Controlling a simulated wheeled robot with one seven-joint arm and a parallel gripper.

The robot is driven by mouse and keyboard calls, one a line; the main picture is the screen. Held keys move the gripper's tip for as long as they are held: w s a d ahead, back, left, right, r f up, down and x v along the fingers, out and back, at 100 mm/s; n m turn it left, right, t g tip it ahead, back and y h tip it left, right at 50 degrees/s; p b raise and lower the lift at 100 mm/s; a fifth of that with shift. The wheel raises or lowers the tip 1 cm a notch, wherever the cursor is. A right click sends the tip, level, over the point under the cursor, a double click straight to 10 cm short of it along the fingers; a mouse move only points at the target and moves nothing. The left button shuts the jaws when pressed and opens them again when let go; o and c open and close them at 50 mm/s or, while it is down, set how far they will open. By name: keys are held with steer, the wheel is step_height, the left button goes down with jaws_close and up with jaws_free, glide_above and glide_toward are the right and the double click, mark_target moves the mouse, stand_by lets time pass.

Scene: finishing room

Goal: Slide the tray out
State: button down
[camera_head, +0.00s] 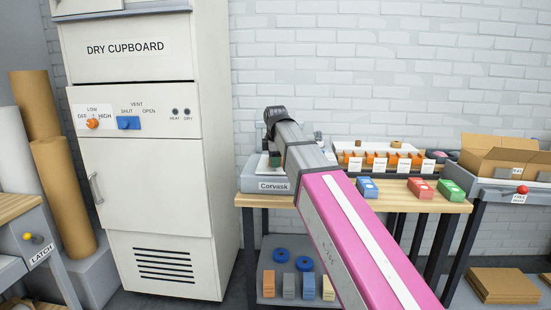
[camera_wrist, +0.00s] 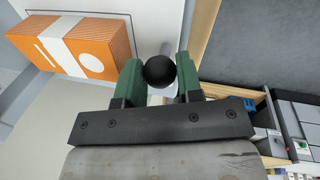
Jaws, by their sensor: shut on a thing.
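My gripper (camera_wrist: 160,72) has its two green fingers closed on either side of a round black knob (camera_wrist: 160,70) in the wrist view. A pale stem runs from the knob toward a light surface behind it. I cannot tell for sure which part is the tray. In the head view, a grey unit marked Corvask (camera_head: 266,186) stands on the wooden bench. A green fingertip (camera_head: 275,158) shows just above it. My arm hides the rest of the gripper, the knob and much of the unit.
An orange package with a white band (camera_wrist: 75,45) lies beside the knob in the wrist view. Blue, red and green boxes (camera_head: 421,187) stand on the wooden bench (camera_head: 400,206). The dry cupboard (camera_head: 150,190) stands left of it. An open carton (camera_head: 505,157) is at the right.

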steer(key=shift+s, duration=0.3)
steer(key=c, duration=1.1)
jaws_free()
steer(key=shift+r, duration=0.1)
steer(key=r, duration=0.3)
steer(key=s+r, duration=0.1)
steer(key=r, duration=0.3)
steer(key=s+r, duration=0.1)
steer(key=r, duration=0.2)
steer(key=shift+d+r, duration=0.2)
steer(key=shift+s, duration=0.15)
